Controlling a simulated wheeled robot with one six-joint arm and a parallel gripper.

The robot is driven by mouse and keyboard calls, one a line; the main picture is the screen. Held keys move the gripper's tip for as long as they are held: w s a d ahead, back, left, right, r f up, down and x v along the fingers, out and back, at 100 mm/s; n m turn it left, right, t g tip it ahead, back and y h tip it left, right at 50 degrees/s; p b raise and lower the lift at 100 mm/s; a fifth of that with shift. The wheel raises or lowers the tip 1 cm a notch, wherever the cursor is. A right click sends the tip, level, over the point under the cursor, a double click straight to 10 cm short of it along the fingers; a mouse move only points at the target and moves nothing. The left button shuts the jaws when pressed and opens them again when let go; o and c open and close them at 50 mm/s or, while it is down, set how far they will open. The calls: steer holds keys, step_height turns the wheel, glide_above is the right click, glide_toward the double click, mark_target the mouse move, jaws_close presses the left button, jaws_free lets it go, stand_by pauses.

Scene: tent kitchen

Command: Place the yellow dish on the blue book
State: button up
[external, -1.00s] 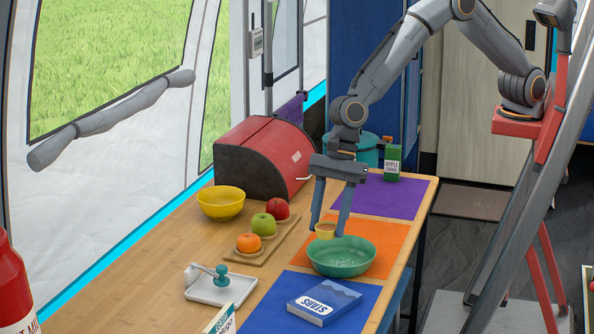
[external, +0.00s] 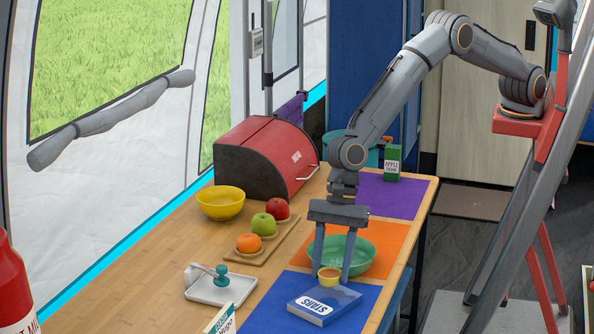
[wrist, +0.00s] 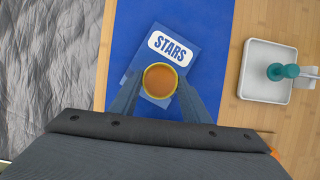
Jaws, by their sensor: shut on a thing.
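A small yellow dish (external: 329,277) with an orange-brown inside is between the fingers of my gripper (external: 331,279), which is shut on it. The blue book (external: 312,306), marked STARS, lies on the blue mat (external: 262,318). In the external view the dish is at the book's far edge, in front of the green bowl. In the wrist view the dish (wrist: 160,80) overlaps the lower part of the book (wrist: 168,48), with my gripper (wrist: 160,92) at its sides. I cannot tell whether the dish touches the book.
A green bowl (external: 358,256) stands on the orange mat (external: 392,239) just behind my gripper. A white tray (external: 205,292) with a teal-knobbed item is left of the book. A yellow bowl (external: 220,203) and fruit on a board (external: 272,249) stand farther left.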

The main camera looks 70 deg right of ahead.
steer(key=shift+f, duration=1.2)
steer(key=shift+f, duration=0.15)
steer(key=o, duration=1.1)
steer(key=b+v, duration=0.1)
steer(key=v, duration=1.1)
